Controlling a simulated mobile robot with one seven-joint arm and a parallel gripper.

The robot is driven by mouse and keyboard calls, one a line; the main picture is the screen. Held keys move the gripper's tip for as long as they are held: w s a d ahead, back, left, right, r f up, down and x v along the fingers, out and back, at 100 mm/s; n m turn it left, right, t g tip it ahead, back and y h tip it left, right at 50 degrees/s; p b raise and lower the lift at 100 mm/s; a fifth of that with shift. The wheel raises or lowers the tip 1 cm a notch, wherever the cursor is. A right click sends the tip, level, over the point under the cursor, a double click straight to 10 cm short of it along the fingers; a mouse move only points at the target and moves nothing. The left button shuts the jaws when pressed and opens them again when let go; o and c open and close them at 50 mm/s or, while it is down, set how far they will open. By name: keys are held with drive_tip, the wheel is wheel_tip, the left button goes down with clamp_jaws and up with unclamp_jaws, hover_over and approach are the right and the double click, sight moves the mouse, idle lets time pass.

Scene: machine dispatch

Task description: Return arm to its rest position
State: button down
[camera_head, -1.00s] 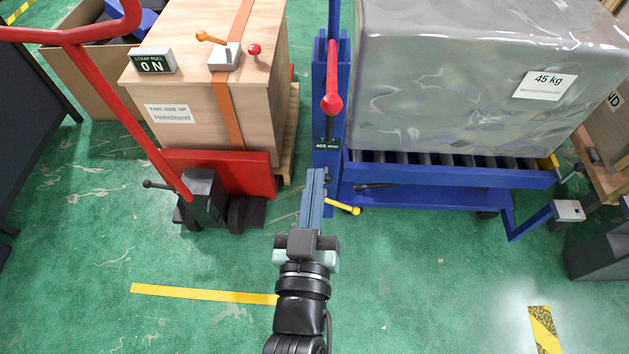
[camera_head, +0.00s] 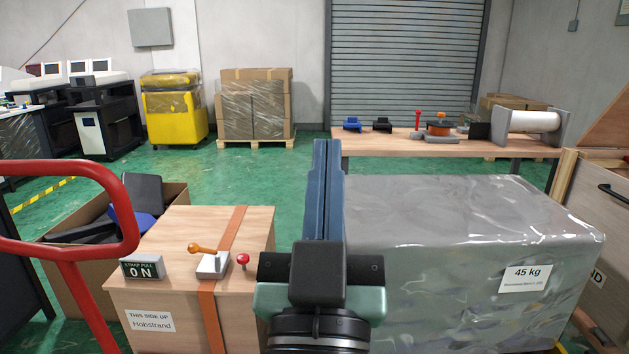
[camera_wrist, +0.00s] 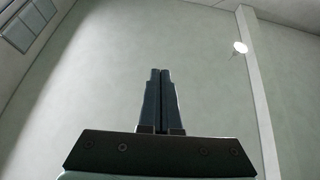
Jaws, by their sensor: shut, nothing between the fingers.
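My gripper (camera_head: 326,150) stands upright in the middle of the head view, its two blue-grey fingers pressed together with nothing between them. It rises in front of the gap between a strapped wooden crate and a grey wrapped block. In the wrist view the shut fingers (camera_wrist: 160,75) point up at a bare pale wall, with a round lamp (camera_wrist: 240,47) at the upper right. The lower part of my arm is out of the head view.
The wooden crate (camera_head: 180,230) with an orange strap is at left, behind a red handle (camera_head: 130,215). The wrapped 45 kg block (camera_head: 440,240) is at right. A workbench (camera_head: 400,146) with tools stands behind. Green floor (camera_head: 240,175) is clear beyond the crate.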

drive_tip(key=s+r+t+y+p, duration=0.1)
drive_tip(key=s+r+p, duration=0.2)
drive_tip(key=r+p, duration=0.6)
drive_tip(key=s+a+r+t+p, duration=0.1)
drive_tip(key=s+r+p, duration=0.2)
drive_tip(key=r+p, duration=0.5)
wheel_tip(320, 180, up, 13)
drive_tip(key=shift+s+r+t+y+p, duration=0.15)
drive_tip(key=shift+s+t+y+p, duration=0.1)
drive_tip(key=shift+t+y+p, duration=0.15)
